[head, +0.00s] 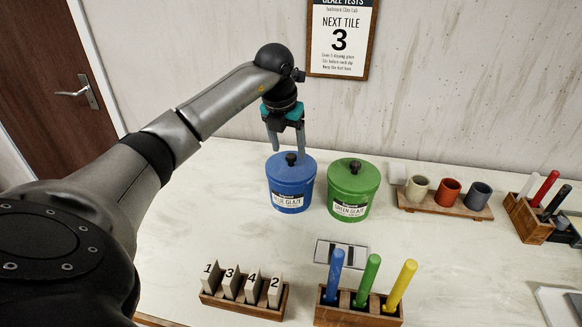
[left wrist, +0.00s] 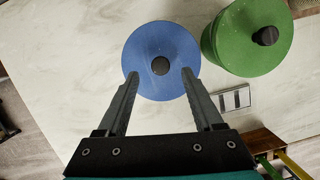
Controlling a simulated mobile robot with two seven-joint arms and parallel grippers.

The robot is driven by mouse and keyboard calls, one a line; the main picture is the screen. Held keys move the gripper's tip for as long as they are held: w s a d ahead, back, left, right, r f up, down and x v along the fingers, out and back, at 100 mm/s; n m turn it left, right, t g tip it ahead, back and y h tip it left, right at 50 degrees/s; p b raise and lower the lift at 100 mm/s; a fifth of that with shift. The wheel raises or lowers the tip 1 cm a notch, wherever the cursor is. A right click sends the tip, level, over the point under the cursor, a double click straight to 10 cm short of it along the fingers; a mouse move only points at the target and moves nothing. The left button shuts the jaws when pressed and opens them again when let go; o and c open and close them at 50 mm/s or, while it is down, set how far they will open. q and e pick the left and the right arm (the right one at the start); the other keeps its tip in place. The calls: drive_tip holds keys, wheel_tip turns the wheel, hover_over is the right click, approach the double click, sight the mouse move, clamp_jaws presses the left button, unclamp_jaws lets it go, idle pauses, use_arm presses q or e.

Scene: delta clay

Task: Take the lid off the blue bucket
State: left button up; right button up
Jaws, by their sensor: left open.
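The blue bucket (head: 290,195) stands upright on the table, labelled as blue glaze. Its blue lid (head: 278,166) is on it, with a dark round knob (head: 291,158) on top. My left gripper (head: 288,148) is open and points down above the lid. In the left wrist view the fingers (left wrist: 159,75) are spread, with the lid (left wrist: 160,40) beyond them and the knob (left wrist: 160,66) midway between the fingertips in the picture. The gap between the fingertips and the lid is hard to judge. My right gripper is not in view.
A lidded green bucket (head: 352,192) stands close on the right of the blue one. A wooden rack with cups (head: 445,207) is further right. In front are a block of numbered tiles (head: 243,299) and a holder with coloured handles (head: 360,311).

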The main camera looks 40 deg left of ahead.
sight(291, 156)
use_arm(q)
drive_tip(key=x, duration=0.3)
drive_tip(key=shift+w+f, duration=0.2)
drive_tip(key=shift+f, duration=0.1)
clamp_jaws()
idle(0.3)
